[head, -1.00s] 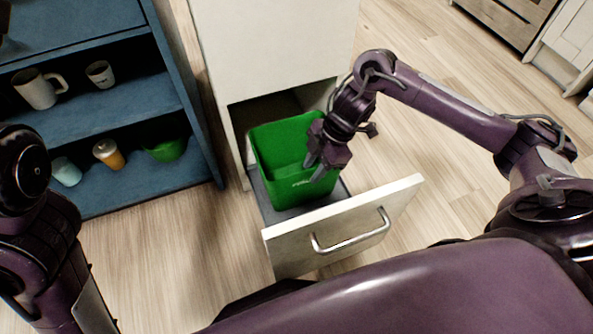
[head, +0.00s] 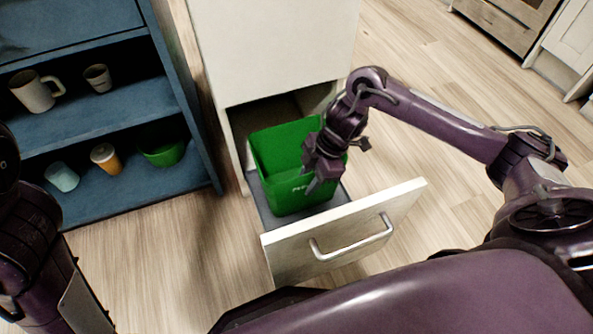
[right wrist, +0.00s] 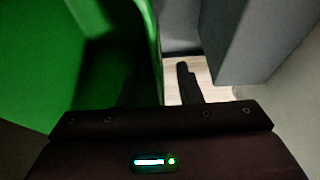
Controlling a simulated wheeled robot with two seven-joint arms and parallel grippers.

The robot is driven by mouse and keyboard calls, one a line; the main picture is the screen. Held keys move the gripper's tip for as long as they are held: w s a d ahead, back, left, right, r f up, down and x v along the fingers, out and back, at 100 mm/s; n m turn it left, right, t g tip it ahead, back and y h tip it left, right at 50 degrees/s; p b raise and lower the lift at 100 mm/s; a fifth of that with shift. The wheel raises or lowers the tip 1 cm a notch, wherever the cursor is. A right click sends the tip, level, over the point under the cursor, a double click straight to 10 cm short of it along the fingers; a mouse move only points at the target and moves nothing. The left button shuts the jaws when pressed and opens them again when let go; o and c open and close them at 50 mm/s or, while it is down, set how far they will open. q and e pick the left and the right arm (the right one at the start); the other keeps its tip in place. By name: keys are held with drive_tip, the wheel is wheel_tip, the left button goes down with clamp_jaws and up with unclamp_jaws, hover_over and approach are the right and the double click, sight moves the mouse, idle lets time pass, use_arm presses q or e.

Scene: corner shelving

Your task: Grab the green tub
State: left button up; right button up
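The green tub (head: 282,155) stands upright in the open drawer of the white cabinet. It also fills the left of the right wrist view (right wrist: 60,50). My right gripper (head: 313,178) is at the tub's right side, pointing down. In the right wrist view, its fingers (right wrist: 158,88) straddle the tub's wall. One dark finger is on the inner side, and the other is outside with a visible gap to the wall. The gripper is open. My left arm shows at the left edge of the head view, but its gripper is out of view.
The drawer front (head: 345,232) with its metal handle stands close in front of the tub. The white cabinet (head: 272,45) rises behind. A blue shelf (head: 110,120) at the left holds several cups and a green bowl (head: 162,152).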

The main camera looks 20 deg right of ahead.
drive_tip(key=shift+c, duration=0.4)
clamp_jaws()
drive_tip(key=shift+s+f, duration=0.1)
drive_tip(key=shift+s, duration=0.1)
idle(0.9)
